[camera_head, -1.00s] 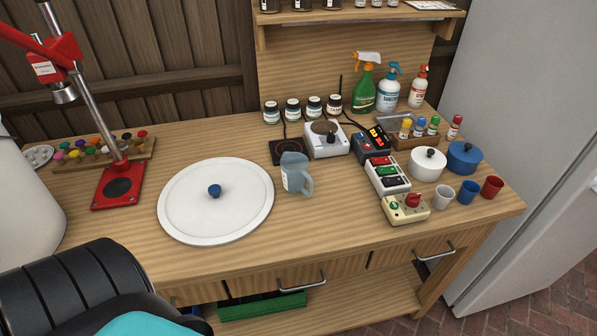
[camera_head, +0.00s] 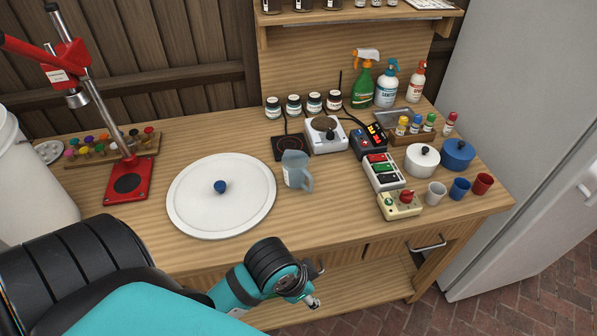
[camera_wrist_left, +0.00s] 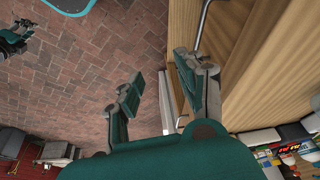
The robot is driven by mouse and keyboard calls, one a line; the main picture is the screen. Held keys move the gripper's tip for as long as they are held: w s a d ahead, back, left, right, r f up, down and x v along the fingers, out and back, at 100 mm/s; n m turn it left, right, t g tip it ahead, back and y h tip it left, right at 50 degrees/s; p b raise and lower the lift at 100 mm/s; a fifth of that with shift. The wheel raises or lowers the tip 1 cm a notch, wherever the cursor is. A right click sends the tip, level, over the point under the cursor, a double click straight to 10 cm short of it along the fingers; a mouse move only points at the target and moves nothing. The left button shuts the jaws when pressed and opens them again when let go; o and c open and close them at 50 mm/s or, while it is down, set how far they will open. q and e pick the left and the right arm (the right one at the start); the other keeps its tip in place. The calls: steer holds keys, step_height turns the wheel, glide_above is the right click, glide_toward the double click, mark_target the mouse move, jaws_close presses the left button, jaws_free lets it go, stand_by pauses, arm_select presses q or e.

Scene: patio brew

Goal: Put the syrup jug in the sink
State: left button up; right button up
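A translucent grey-blue jug with a handle, the likely syrup jug (camera_head: 294,169), stands upright on the wooden workbench between the white round lid and the power strips. My left gripper (camera_head: 318,285) is in front of the bench's front edge, below and nearer than the jug, and holds nothing. In the left wrist view my left gripper's two fingers (camera_wrist_left: 165,95) are spread apart with brick floor and the bench front between and beyond them. I see no clear sink; a white round lid with a blue knob (camera_head: 221,205) lies left of the jug.
Behind the jug are a black hot plate (camera_head: 291,147) and a white scale-like device (camera_head: 325,135). A red press (camera_head: 129,181) stands left. Drawer handles (camera_head: 427,244) project from the bench front.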

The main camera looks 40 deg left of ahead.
arm_select(q)
steer(key=w+r+m, duration=0.1)
steer(key=w+m, duration=0.2)
steer(key=w, duration=0.1)
steer(key=w+a+r+m+g, duration=0.1)
steer(key=w+r+m, duration=0.1)
steer(key=w, duration=0.3)
steer(key=w+r+m, duration=0.2)
steer(key=w+m, duration=0.3)
steer(key=shift+a+r+g, duration=0.2)
steer(key=shift+a+g, duration=0.15)
steer(key=shift+g, duration=0.05)
steer(key=w+a+r+m+y, duration=0.1)
steer(key=w+a+r+m, duration=0.1)
steer(key=w+a+r, duration=0.35)
step_height(320, 180, up, 10)
steer(key=m+g, duration=0.2)
glide_above(311, 183)
step_height(311, 183, down, 12)
steer(key=shift+w+a+p, duration=0.1)
steer(key=shift+w+p, duration=0.05)
steer(key=shift+p, duration=0.9)
step_height(311, 183, down, 4)
steer(key=shift+w+f+p, duration=0.1)
steer(key=shift+p, duration=0.65)
steer(key=shift+f, duration=0.55)
jaws_close()
